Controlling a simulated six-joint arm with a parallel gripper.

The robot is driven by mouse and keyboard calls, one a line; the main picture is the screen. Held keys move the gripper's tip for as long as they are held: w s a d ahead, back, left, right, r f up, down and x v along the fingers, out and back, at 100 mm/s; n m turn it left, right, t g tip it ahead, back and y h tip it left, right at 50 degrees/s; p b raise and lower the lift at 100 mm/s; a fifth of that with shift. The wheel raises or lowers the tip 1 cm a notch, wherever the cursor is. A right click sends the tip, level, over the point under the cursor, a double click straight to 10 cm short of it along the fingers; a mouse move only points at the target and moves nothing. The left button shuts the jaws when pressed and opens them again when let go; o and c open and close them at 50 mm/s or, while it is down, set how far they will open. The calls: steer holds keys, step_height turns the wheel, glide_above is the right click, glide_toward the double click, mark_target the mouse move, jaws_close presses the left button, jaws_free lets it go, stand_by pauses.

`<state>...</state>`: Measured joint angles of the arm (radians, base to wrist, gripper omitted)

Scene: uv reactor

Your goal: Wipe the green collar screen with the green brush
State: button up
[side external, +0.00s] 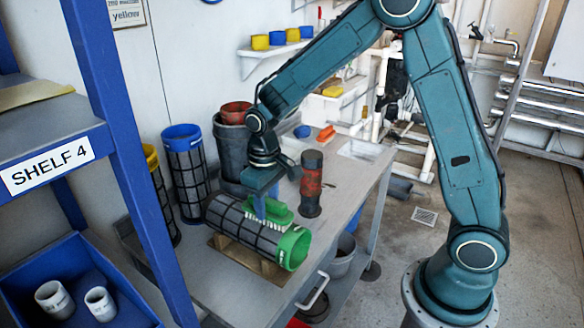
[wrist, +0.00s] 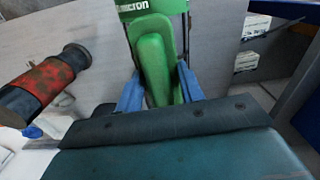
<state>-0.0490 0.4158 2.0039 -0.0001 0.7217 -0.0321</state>
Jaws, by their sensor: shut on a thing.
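The green collar screen (side external: 256,236) is a dark mesh cylinder with a green collar at its right end. It lies on its side in a tan cradle on the bench; its green collar also shows at the top of the wrist view (wrist: 140,8). My gripper (side external: 262,203) is over the screen, its blue fingers shut on the green brush (side external: 280,212). The brush's pale bristles point down and appear to meet the mesh near the collar; exact contact is hard to tell. In the wrist view the brush (wrist: 154,60) sits between both fingers.
A red and black cylinder (side external: 311,184) stands close right of the screen. A blue collar screen (side external: 186,172) and a yellow collar screen (side external: 158,188) stand upright at left, near a grey bin (side external: 231,152). A blue shelf post (side external: 128,150) rises at the left.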

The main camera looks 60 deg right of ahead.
steer(key=shift+w, duration=4.75)
steer(key=shift+s, duration=4.6)
steer(key=r, duration=0.2)
steer(key=shift+s+r, duration=0.3)
steer(key=shift+r, duration=2.85)
